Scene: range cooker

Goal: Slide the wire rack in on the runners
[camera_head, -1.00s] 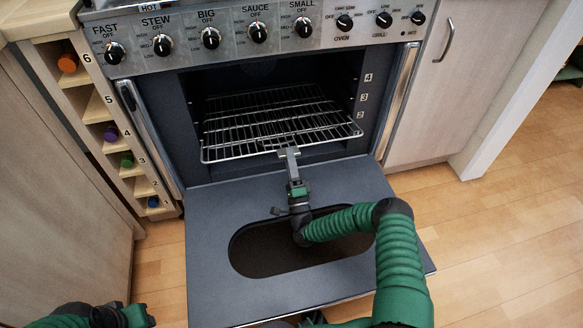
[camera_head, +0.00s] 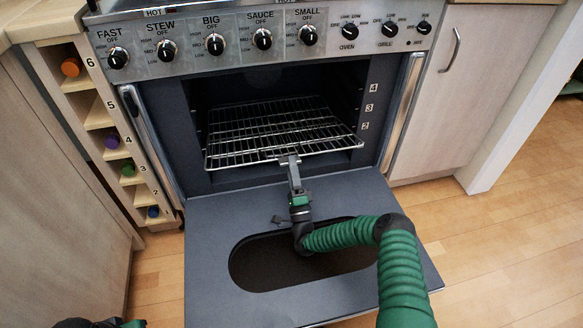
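The wire rack (camera_head: 270,133) lies mostly inside the open oven cavity (camera_head: 225,182), roughly level, with its front edge near the oven mouth. The runners on the side walls are hard to make out; the right wall carries the numbers 4, 3 and 2 (camera_head: 367,107). My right gripper (camera_head: 289,160) is at the middle of the rack's front bar, with its fingers at the bar. It looks shut on the bar, though the fingertips are small. My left arm shows only at the bottom left corner, and its fingers are not visible.
The oven door (camera_head: 350,205) is folded down flat in front, with a dark oval window (camera_head: 300,262). A knob panel (camera_head: 260,40) is above the cavity. A numbered bottle shelf (camera_head: 98,110) stands left and a cabinet (camera_head: 425,120) right. The floor at right is clear.

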